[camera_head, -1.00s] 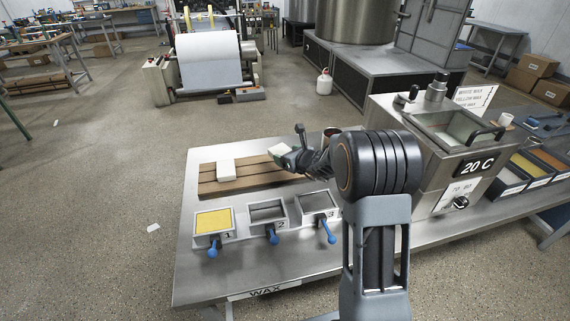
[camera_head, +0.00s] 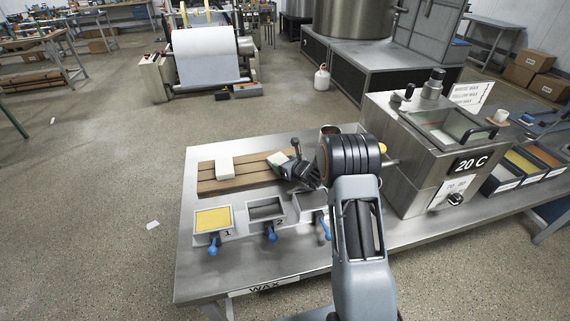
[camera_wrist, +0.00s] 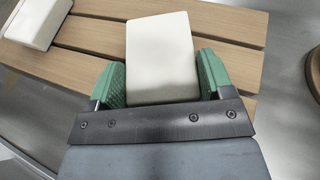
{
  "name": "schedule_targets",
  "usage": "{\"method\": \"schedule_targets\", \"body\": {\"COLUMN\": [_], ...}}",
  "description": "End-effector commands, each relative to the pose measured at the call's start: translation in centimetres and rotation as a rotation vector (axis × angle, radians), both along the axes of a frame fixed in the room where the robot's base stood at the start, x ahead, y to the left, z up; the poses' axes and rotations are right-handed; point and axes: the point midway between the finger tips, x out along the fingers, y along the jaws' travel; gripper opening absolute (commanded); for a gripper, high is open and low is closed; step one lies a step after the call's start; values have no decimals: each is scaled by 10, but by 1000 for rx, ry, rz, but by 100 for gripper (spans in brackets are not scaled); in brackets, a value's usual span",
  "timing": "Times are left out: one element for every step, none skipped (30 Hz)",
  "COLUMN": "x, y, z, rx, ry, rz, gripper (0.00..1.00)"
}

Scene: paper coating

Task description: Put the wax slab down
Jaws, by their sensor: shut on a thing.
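My gripper (camera_wrist: 160,82) is shut on a white wax slab (camera_wrist: 162,50), with a green finger pad on each side of it. The held slab is over the right part of the slatted wooden rack (camera_wrist: 225,30), low to the slats; I cannot tell whether it touches them. In the head view the held slab (camera_head: 276,157) is partly hidden by my gripper (camera_head: 283,164). A second white slab (camera_head: 225,167) lies on the left part of the rack (camera_head: 245,181); it also shows at the top left of the wrist view (camera_wrist: 38,22).
Three moulds with blue handles stand in front of the rack: mould 1 holds yellow wax (camera_head: 212,220), mould 2 (camera_head: 266,212) looks empty, and the third (camera_head: 308,206) is partly hidden by my arm. A metal tank marked 20 C (camera_head: 420,170) stands to the right.

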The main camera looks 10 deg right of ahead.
Motion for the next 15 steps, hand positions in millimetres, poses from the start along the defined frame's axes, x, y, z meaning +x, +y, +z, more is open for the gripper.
{"method": "schedule_targets", "body": {"x": [0,0,0,0,0,0,0,0,0,0,0,0,0,0,0], "y": [0,0,0,0,0,0,0,0,0,0,0,0,0,0,0], "z": [1,1,1,0,0,-1,-2,-3,-3,-2,-2,-2,-2,-2,-2], "rx": [0,1,1,0,0,0,0,0,0,0,0,0,0,0,0], "ry": [-2,-2,-2,-1,-1,-1,-1,-1,0,0,0,0,0,0,0], "rz": [0,0,0,0,0,0,0,0,0,0,0,0,0,0,0], "gripper": [45,45,45,45,45,45,45,45,75,78,81,85,88,90,94]}}
